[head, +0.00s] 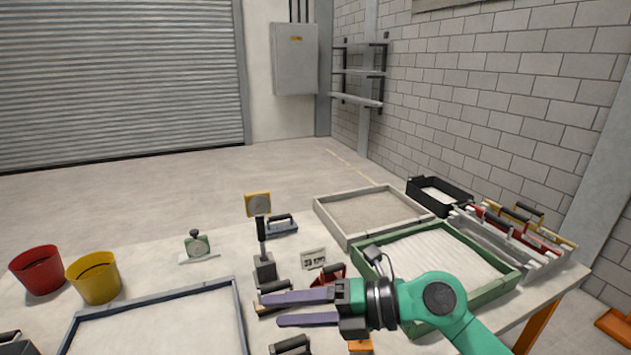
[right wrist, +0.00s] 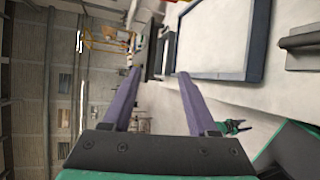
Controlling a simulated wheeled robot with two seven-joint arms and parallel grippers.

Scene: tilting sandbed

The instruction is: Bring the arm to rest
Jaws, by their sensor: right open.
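My right gripper (head: 300,308) has a green arm and purple fingers. It comes in from the right in the head view and points left above the near part of the table. Its two fingers are apart with nothing between them. In the right wrist view the same fingers (right wrist: 158,98) are spread and empty. My left gripper is not seen in the head view; a small green and dark shape (right wrist: 235,126) at the right of the right wrist view may be part of my other arm, but I cannot tell.
A blue-grey framed sandbed (head: 238,310) lies left of the gripper. A green-framed tray (head: 505,268) lies behind and beneath the arm, with a grey-framed tray (head: 330,222) beyond it. A stand (head: 262,235), red bucket (head: 37,268) and yellow bucket (head: 95,277) stand farther left.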

